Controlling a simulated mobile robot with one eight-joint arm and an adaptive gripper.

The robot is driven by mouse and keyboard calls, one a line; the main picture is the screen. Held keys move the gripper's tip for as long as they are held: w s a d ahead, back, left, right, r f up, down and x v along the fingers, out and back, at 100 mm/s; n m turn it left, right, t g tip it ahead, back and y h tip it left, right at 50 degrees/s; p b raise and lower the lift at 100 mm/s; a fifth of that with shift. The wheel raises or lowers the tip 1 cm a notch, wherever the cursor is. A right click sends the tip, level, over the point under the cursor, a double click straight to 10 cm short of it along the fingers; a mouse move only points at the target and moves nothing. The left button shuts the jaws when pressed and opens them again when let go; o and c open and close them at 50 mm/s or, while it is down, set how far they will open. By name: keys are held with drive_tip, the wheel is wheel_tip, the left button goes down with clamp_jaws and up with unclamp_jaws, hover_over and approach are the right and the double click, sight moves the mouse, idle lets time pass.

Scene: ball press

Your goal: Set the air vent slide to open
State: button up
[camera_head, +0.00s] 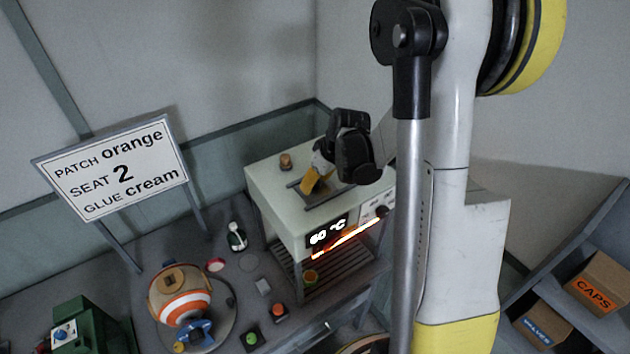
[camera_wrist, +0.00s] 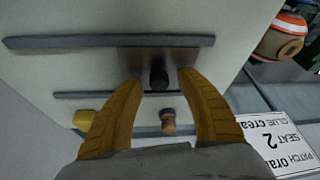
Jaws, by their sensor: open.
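The air vent slide is a grey metal plate with a dark knob (camera_wrist: 158,78), set between two dark rails (camera_wrist: 110,41) on the pale top of the oven-like box (camera_head: 275,195). My gripper (camera_head: 312,187) is over that top. In the wrist view my gripper (camera_wrist: 158,90) has its two yellow fingers apart, one on each side of the knob. I cannot tell whether either finger touches it. In the head view the gripper hides the knob, and only parts of the rails (camera_head: 325,198) show. I see no label for open or closed.
A wooden knob (camera_head: 286,161) stands on the box top behind the rails. The box front has a lit 60 °C display (camera_head: 328,232) and a glowing orange strip. A sign (camera_head: 115,168), a striped ball (camera_head: 181,297) and green and red buttons stand to the left.

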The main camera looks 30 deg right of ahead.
drive_tip(key=shift+f, duration=0.1)
clamp_jaws()
drive_tip(key=d+b, duration=0.2)
drive_tip(key=d, duration=0.4)
drive_tip(key=d+b, duration=0.2)
drive_tip(key=d, duration=0.3)
drive_tip(key=shift+w+d, duration=0.2)
drive_tip(key=shift+d, duration=0.2)
drive_tip(key=shift+a, duration=0.1)
drive_tip(key=shift+c, duration=1.7)
unclamp_jaws()
drive_tip(key=o, duration=0.3)
drive_tip(key=shift+d, duration=0.25)
drive_tip(key=shift+o, duration=0.2)
